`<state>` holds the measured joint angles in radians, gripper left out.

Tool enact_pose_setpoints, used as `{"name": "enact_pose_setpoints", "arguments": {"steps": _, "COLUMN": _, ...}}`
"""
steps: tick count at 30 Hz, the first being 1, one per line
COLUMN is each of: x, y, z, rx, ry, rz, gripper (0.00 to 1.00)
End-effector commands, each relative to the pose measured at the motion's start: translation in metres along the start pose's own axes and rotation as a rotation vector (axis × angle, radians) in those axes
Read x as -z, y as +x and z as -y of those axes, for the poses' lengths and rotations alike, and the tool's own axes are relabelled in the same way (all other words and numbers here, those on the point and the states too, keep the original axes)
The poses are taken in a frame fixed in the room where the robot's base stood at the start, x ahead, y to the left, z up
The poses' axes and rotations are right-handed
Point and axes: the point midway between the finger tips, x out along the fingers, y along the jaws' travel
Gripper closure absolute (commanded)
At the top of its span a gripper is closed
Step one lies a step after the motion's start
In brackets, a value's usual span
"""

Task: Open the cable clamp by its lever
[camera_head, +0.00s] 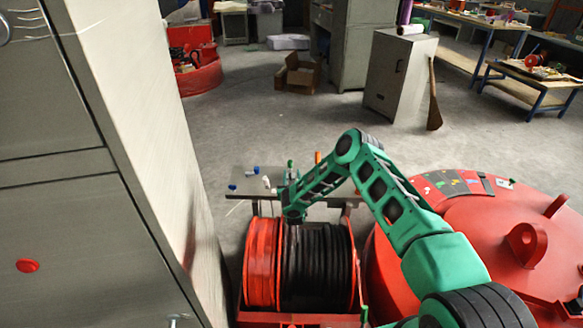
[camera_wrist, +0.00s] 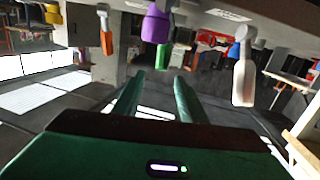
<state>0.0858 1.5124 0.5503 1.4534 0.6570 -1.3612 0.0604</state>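I cannot make out the cable clamp or its lever for certain in either view. The cable drum (camera_head: 318,266) stands in front of me in the head view, wound with red cable on the left and black cable on the right. My green arm reaches over from the right, with its wrist above the back of the drum. In the wrist view my gripper (camera_wrist: 158,78) has its two green fingers apart, with nothing between them. The wrist picture appears upside down.
A low bench (camera_head: 238,186) with small blue and white items stands behind the drum. The large red magnet (camera_head: 487,240) is at the right, a grey cabinet (camera_head: 60,130) at the left. Open floor lies beyond.

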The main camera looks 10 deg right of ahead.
Motion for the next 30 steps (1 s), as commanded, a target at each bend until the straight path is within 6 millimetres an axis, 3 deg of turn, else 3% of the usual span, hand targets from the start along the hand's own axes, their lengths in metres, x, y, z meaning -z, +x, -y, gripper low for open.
{"name": "enact_pose_setpoints", "arguments": {"steps": 4, "x": -0.022, "y": -0.012, "z": 0.005, "rx": -0.013, "ry": 0.008, "rz": -0.042, "gripper": 0.62}}
{"name": "enact_pose_setpoints", "arguments": {"steps": 11, "x": -0.028, "y": -0.010, "z": -0.003, "rx": -0.027, "ry": 0.010, "rz": -0.065, "gripper": 0.62}}
{"name": "enact_pose_setpoints", "arguments": {"steps": 30, "x": -0.023, "y": 0.083, "z": -0.018, "rx": -0.038, "ry": 0.011, "rz": -0.064, "gripper": 0.62}}
